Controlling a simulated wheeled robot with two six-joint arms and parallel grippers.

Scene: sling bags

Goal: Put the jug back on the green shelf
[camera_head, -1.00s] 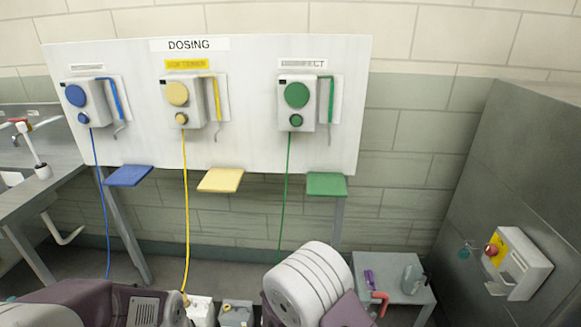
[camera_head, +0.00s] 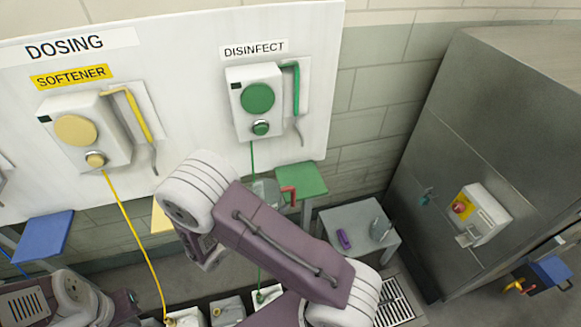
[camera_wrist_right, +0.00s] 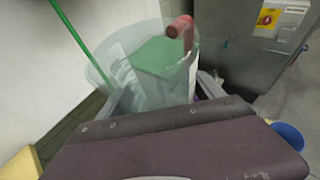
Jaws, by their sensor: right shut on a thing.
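The jug (camera_head: 267,191) is clear with a red handle (camera_head: 289,194). In the head view it is beside the front left of the green shelf (camera_head: 306,178), partly behind my right arm. In the right wrist view the jug (camera_wrist_right: 115,62) fills the upper middle, and the green shelf (camera_wrist_right: 162,57) shows through its wall. My right gripper (camera_wrist_right: 158,92) is shut on the jug; its fingers are partly hidden by its own housing. I cannot tell whether the jug touches the shelf. My left arm shows at the lower left of the head view, but its gripper is out of view.
The green dispenser (camera_head: 258,100) hangs above the shelf, with a green hose (camera_head: 252,158) running down. Several canisters stand below. A metal cabinet (camera_head: 455,130) stands right.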

